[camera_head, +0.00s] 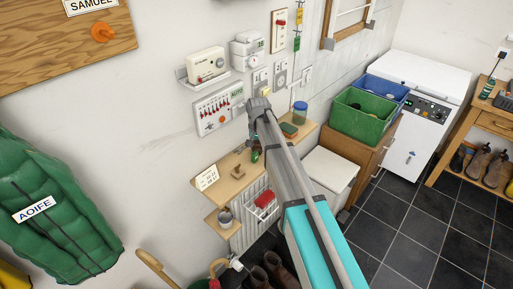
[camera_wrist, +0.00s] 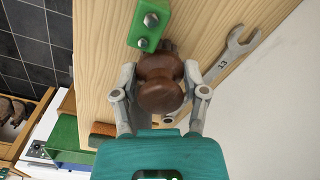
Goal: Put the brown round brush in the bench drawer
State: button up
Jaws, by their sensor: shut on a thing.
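The brown round brush (camera_wrist: 160,92), dark wood with a rounded knob, is between the two fingers of my gripper (camera_wrist: 161,76) in the wrist view. My gripper is shut on it, just over the wooden shelf (camera_wrist: 98,75). I cannot tell whether the brush still touches the shelf. In the head view my gripper (camera_head: 257,108) is by the wall above the shelf (camera_head: 235,182), and my arm hides the brush. The bench drawer (camera_head: 494,123) is in the wooden bench at the far right and looks shut.
On the shelf, a green block with two bolts (camera_wrist: 148,24) and a spanner marked 13 (camera_wrist: 236,50) lie close to my fingers. A green crate (camera_head: 360,117) and a blue crate (camera_head: 385,88) stand between shelf and bench. Boots (camera_head: 480,165) stand under the bench. Tiled floor is open before it.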

jog(key=shift+r, duration=0.15)
notch_tip(320, 180, up, 2)
jog(key=p, duration=0.2)
jog(key=shift+r+p, duration=0.1)
jog(key=shift+p, duration=0.2)
jog(key=s+d+r+p, duration=0.4)
jog(key=s+r+p, duration=0.6)
jog(key=s, duration=0.3)
jog(key=shift+s+d+r, duration=0.15)
jog(key=shift+d+r, duration=0.05)
jog(key=shift+r, duration=0.05)
jog(key=shift+f, duration=0.1)
notch_tip(320, 180, down, 6)
jog(key=b, duration=0.5)
jog(key=shift+b, duration=0.4)
jog(key=shift+s, duration=0.1)
